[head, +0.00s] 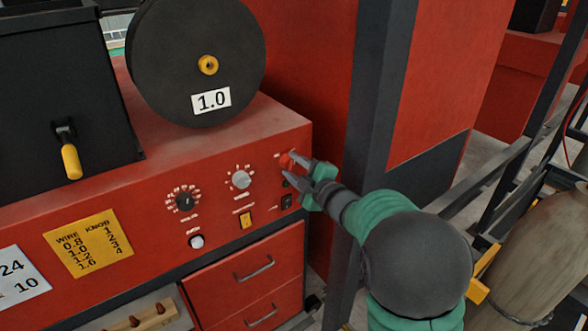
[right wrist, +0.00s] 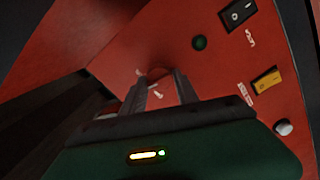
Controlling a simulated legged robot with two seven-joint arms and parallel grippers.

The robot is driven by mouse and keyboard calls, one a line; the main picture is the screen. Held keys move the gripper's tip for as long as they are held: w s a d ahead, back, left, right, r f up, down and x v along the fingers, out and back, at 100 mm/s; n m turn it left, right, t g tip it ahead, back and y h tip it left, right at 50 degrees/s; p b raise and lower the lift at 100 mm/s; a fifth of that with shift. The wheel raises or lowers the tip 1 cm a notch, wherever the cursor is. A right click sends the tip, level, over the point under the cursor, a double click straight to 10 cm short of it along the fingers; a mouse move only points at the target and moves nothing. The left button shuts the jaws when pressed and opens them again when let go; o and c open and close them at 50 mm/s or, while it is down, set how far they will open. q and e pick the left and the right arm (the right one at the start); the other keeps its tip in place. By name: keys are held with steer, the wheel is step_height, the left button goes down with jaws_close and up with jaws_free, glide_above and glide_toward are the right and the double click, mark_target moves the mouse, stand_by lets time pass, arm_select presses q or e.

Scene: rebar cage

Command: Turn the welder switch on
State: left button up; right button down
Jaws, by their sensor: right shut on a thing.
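The red welder panel (head: 215,205) carries several controls. A red rotary knob (head: 287,160) sits at its upper right; in the right wrist view it shows between the fingertips (right wrist: 158,73). My right gripper (head: 303,172) is shut on this knob, one finger on each side. The fingers hide part of the knob and its markings. A black rocker switch (head: 286,201) is below the gripper, and it also shows in the right wrist view (right wrist: 237,14). A dark green lamp (right wrist: 199,42) looks unlit. My left gripper is not in view.
A black dial (head: 185,201), grey dial (head: 240,180), yellow switch (head: 245,220) and white button (head: 197,242) are left of the gripper. Red drawers (head: 245,275) lie below. A dark post (head: 380,90) stands close behind my right arm. A gas cylinder (head: 530,245) is at right.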

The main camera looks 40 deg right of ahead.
steer(key=m+p, duration=0.1)
steer(key=m, duration=0.4)
steer(key=shift+d+r+y, duration=0.1)
steer(key=shift+y, duration=0.3)
steer(key=shift+m, duration=0.3)
steer(key=c, duration=1.1)
jaws_free()
steer(key=shift+c, duration=0.2)
steer(key=shift+o, duration=0.9)
steer(key=shift+w, duration=0.2)
steer(key=s+r+b, duration=0.1)
steer(key=s+b, duration=0.2)
steer(key=s, duration=1.3)
steer(key=shift+s+r, duration=0.15)
steer(key=shift+s, duration=0.25)
steer(key=shift+w+d, duration=0.1)
